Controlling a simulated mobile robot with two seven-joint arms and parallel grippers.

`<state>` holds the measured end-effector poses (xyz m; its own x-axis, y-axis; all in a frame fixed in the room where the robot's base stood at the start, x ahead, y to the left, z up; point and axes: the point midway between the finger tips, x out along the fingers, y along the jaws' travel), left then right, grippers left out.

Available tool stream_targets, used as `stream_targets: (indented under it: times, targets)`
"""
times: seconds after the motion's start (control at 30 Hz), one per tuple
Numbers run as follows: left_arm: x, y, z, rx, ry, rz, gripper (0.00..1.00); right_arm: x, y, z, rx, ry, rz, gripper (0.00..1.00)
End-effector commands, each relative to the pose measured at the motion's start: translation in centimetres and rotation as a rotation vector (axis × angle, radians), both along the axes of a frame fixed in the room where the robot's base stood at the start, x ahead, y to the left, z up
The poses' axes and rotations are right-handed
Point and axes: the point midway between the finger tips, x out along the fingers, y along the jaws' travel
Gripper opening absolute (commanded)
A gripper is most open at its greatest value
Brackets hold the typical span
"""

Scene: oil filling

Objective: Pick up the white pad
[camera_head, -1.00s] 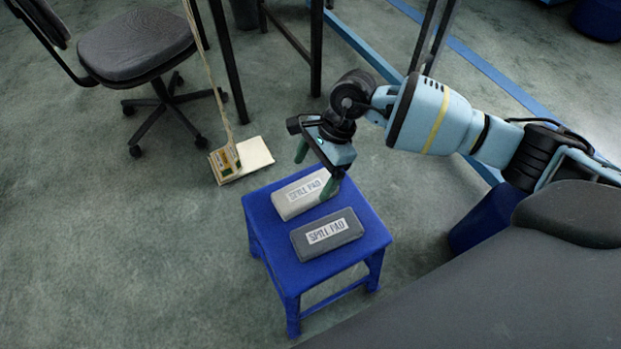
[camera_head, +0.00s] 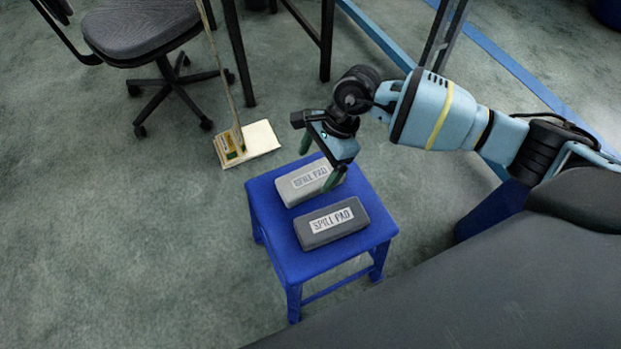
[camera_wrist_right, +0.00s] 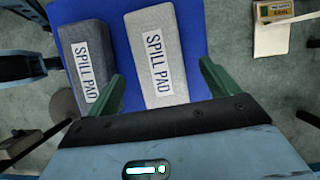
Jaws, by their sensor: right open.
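The white pad (camera_head: 296,191) is a pale grey-white block with a "SPILL PAD" label, lying on the blue stool (camera_head: 292,265) at its far side. It also shows in the right wrist view (camera_wrist_right: 178,24). My right gripper (camera_head: 320,162) is open and empty, over the far end of the white pad. In the right wrist view its green fingers (camera_wrist_right: 170,83) are spread on either side of the pad's width, with the pad ahead of them. One finger hides part of the pad in the head view. My left gripper is not in view.
A dark grey spill pad (camera_head: 345,230) lies beside the white one, nearer to me, with a narrow blue gap between. A mop-like tool with a flat cream board (camera_head: 262,139) is on the floor beyond the stool. An office chair (camera_head: 140,30) stands at the far left.

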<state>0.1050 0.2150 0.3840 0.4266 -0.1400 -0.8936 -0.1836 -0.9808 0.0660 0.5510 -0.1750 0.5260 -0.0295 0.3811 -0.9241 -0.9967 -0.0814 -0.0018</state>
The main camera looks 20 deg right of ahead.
Motion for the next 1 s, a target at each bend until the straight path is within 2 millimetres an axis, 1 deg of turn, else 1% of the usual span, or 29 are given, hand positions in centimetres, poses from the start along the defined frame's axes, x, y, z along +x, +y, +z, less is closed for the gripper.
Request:
stream_targets:
  times: [0.03,0.2,0.3,0.53,0.57,0.9,0.93,1.0]
  targets:
    - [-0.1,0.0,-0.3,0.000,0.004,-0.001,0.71,-0.2,0.3,-0.9,0.001,0.004,0.001,0.87]
    - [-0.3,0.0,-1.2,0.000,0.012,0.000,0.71,-0.4,1.3,-3.2,0.001,0.006,0.001,0.87]
    - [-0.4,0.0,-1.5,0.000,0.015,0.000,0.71,-0.4,1.7,-4.1,0.002,0.005,0.000,0.87]
    - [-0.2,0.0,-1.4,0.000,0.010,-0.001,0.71,-0.3,1.8,-4.1,0.001,0.001,-0.001,0.87]
    - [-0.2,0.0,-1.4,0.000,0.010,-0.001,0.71,-0.3,1.8,-4.1,0.001,0.001,-0.001,0.86]
    - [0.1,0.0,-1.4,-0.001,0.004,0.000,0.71,-0.3,1.7,-4.1,0.000,0.001,0.000,0.41]
    - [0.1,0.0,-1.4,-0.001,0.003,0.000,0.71,-0.3,1.7,-4.1,0.000,0.001,0.000,0.39]
    - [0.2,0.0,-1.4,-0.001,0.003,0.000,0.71,-0.3,1.7,-4.1,0.001,0.001,0.000,0.38]
